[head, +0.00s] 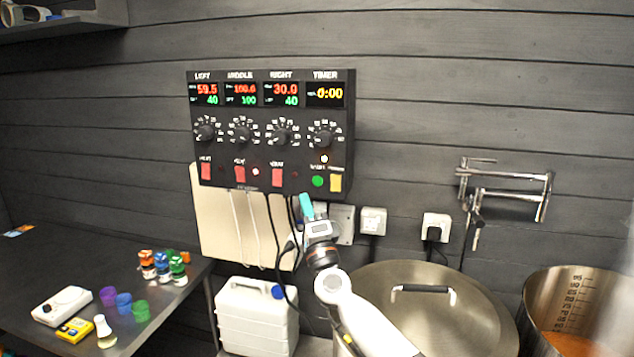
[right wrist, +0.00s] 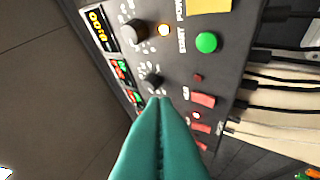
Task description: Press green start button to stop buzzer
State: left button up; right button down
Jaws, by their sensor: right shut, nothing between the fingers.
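The black control panel (head: 222,123) hangs on the wall with several displays and knobs. Its green start button (head: 317,181) is round and sits at the lower right under the timer knob (head: 325,134), beside a yellow switch (head: 336,183). The timer display (head: 325,94) reads 0:00, and a small lamp (head: 324,159) above the button glows. My right gripper (head: 306,203) is shut and empty, its teal fingertips just below and left of the button in the head view. In the right wrist view the green button (right wrist: 207,42) is clear of the fingers (right wrist: 160,103). My left gripper is not in view.
Red switches (head: 277,177) line the panel's lower edge. Black cables (head: 275,235) hang below it. Wall sockets (head: 373,221), a lidded steel kettle (head: 420,315) and a white canister (head: 257,318) are lower down. A dark table (head: 180,315) with small items stands at left.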

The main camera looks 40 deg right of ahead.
aim_at(317, 181)
jog(key=shift+w+d+b, duration=1.5)
jog(key=shift+d+b, duration=0.2)
jog(key=shift+b, duration=0.25)
jog(key=shift+w+d+b, duration=1.45)
jog(key=shift+d+b, duration=0.2)
jog(key=shift+b, duration=0.3)
jog(key=shift+w+d+f, duration=0.1)
jog(key=shift+d, duration=0.05)
jog(key=shift+w+d, duration=0.1)
jog(key=shift+w+d+b, duration=0.1)
jog(key=shift+b, duration=0.2)
